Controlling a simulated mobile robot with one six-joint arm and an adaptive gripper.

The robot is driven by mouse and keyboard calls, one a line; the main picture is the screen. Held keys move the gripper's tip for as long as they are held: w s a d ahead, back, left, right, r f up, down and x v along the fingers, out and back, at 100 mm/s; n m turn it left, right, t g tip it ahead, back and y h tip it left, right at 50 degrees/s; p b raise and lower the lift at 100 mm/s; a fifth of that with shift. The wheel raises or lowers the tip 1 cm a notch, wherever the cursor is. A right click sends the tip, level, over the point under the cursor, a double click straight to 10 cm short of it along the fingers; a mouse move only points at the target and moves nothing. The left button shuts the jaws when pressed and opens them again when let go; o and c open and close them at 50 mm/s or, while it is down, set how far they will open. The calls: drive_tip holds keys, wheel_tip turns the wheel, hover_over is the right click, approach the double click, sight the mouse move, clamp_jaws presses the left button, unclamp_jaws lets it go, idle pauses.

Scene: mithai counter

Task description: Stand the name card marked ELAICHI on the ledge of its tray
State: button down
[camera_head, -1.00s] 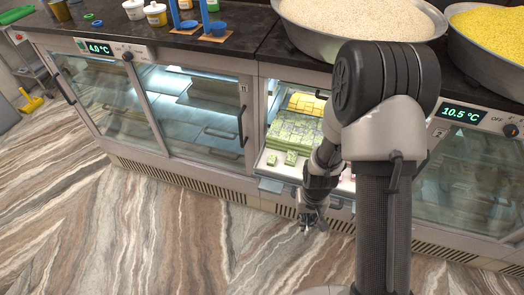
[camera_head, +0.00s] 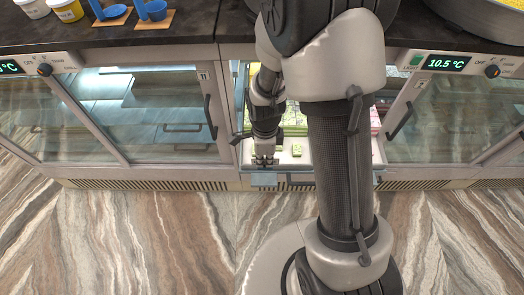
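My gripper (camera_head: 264,162) points down at the front left of a pulled-out or open white tray (camera_head: 325,157) in the middle case. Green sweets (camera_head: 297,150) sit on the tray, mostly hidden behind my arm. A small blue-grey plate (camera_head: 263,179) shows just below my fingertips at the tray's front edge. I cannot tell whether it is a card or part of the tray front, or whether the fingers touch it. No lettering reading ELAICHI is legible. The fingers are too small to tell open from shut.
Closed glass cases stand to the left (camera_head: 140,115) and right (camera_head: 450,112). Dark handles (camera_head: 209,118) stick out beside the opening. The dark counter top (camera_head: 180,30) holds tubs, blue items and a large pan (camera_head: 480,25) of yellow grains. The striped floor (camera_head: 130,240) in front is clear.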

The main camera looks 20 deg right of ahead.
drive_tip(key=shift+f+b, duration=3.4)
drive_tip(key=shift+f, duration=0.9)
drive_tip(key=c, duration=1.7)
unclamp_jaws()
drive_tip(key=shift+r, duration=0.1)
wheel_tip(320, 180, up, 11)
drive_tip(key=shift+r, duration=0.45)
